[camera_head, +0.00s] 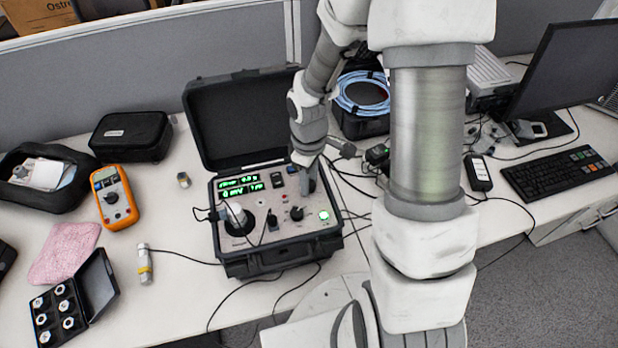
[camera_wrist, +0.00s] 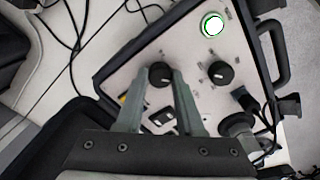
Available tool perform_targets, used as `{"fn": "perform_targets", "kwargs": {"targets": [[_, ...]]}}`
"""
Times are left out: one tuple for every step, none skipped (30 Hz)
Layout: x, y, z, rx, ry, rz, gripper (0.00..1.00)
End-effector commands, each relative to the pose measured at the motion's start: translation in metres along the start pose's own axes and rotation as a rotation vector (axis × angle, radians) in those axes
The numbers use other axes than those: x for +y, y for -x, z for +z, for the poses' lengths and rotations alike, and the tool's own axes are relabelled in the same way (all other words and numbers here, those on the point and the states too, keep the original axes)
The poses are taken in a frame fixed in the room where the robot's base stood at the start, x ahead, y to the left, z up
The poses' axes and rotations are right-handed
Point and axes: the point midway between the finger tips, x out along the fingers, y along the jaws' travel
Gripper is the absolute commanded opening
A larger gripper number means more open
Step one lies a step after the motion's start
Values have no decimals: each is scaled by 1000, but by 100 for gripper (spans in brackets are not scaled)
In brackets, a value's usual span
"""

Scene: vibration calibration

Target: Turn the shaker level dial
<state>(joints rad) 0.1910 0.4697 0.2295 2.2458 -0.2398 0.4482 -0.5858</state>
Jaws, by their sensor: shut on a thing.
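The shaker unit is an open black case (camera_head: 219,252) with a light control panel (camera_wrist: 190,100) on the table. My gripper (camera_head: 306,187) reaches down onto the panel's right side. In the wrist view, my gripper (camera_wrist: 164,78) has its two fingers on either side of a black dial (camera_wrist: 158,69) and is shut on it. This dial is hidden by the gripper in the head view. A second black dial (camera_wrist: 221,73) stands free beside it, and it also shows in the head view (camera_head: 296,213). The dial labels are too small to read.
A green-lit button (camera_head: 323,215) and green displays (camera_head: 240,185) are on the panel. The raised case lid (camera_head: 237,118) stands behind. Cables run around the case. An orange multimeter (camera_head: 114,198) lies left; a keyboard (camera_head: 558,175) and monitor (camera_head: 560,75) are right.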

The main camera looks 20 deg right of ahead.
Motion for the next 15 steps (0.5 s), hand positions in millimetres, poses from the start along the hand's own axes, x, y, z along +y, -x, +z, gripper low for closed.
{"fn": "perform_targets", "kwargs": {"targets": [[0,0,0,0,0,1,0],[0,0,0,1,0,1,0],[0,0,0,1,0,1,0],[0,0,0,0,0,1,0],[0,0,0,1,0,1,0],[0,0,0,1,0,1,0],[0,0,0,1,0,1,0],[0,0,0,1,-1,1,38],[0,0,0,1,-1,1,46],[0,0,0,1,-1,1,51],[0,0,0,0,-1,1,56],[0,0,0,0,-1,1,64],[0,0,0,0,-1,1,67],[0,0,0,0,-1,1,67],[0,0,0,0,-1,1,67]]}}
